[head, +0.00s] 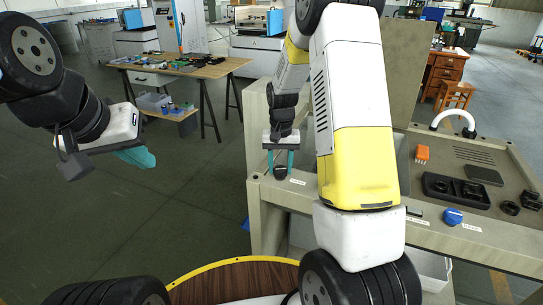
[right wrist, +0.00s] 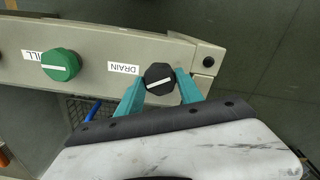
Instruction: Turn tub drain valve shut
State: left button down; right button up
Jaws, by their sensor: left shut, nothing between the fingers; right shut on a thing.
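The drain valve is a black knob (right wrist: 159,78) with a white pointer line, beside a DRAIN label (right wrist: 123,69) on the beige front panel. In the right wrist view its line lies nearly level, rising slightly to the right. My right gripper (right wrist: 160,86) is shut on the knob, one teal finger on each side. In the head view the knob (head: 281,173) shows between the same fingertips at the panel's left end. My left gripper (head: 140,157) is shut and empty, in the air at the left, well away from the panel.
A green knob (right wrist: 60,65) with a partly cut-off label sits along the same panel. A blue knob (head: 453,217) is farther right. A black tray (head: 440,185), an orange block (head: 422,153) and a white curved pipe (head: 454,115) are on the machine top. A wooden workbench (head: 215,70) stands behind; the floor between is clear.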

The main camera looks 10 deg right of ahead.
aim_at(280, 169)
jog(key=m, duration=0.6)
dwell(0.7)
jog(key=o, duration=1.4)
jog(key=shift+r, duration=0.1)
notch_tip(280, 169, up, 7)
jog(key=shift+r, duration=0.3)
